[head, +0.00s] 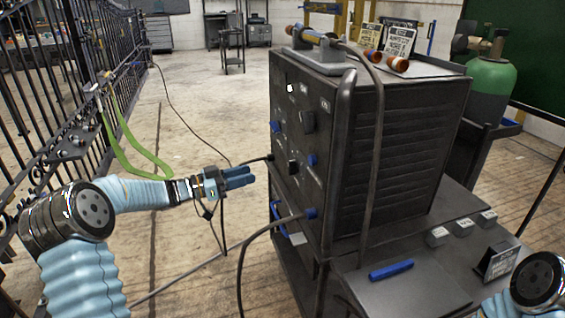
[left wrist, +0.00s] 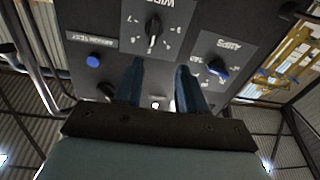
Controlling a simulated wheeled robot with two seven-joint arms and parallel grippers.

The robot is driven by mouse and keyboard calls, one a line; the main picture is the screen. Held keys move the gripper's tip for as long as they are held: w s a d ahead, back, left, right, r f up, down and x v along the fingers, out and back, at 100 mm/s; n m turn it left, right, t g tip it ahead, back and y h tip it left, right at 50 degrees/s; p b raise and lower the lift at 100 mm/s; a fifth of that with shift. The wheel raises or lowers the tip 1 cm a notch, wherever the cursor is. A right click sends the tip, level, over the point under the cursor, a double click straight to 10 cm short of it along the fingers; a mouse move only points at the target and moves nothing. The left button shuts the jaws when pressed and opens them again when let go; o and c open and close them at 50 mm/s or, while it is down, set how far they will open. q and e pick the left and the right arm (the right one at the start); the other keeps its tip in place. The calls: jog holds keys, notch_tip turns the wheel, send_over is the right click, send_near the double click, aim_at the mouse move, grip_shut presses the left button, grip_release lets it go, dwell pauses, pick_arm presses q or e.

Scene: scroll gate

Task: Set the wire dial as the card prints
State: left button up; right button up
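The wire dial (left wrist: 153,30) shows upside down in the left wrist view, a dark knob with a pale pointer, ringed by white marks on the dark panel. In the head view it seems to be the lower black knob (head: 293,167) on the machine's left face. My left gripper (head: 240,177) is open and empty, its blue fingers (left wrist: 162,88) apart from each other, short of the panel and facing it. Two printed cards (head: 400,42) lean on the machine top; another card (head: 499,262) stands at lower right. Their print is too small to read surely. My right gripper is out of frame.
The AMPS dial (left wrist: 218,68) with a blue pointer and a blue button (left wrist: 93,61) flank the wire dial. A blue bar (head: 391,270) lies on the cart. An iron gate (head: 60,90) stands left.

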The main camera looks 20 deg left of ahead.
aim_at(292, 168)
pick_arm(q)
jog(key=w+d+r+m+g, duration=0.1)
jog(key=w+d, duration=0.5)
jog(key=d, duration=0.4)
jog(key=shift+w+r+p, duration=0.25)
jog(key=shift+r+p, duration=0.1)
grip_shut()
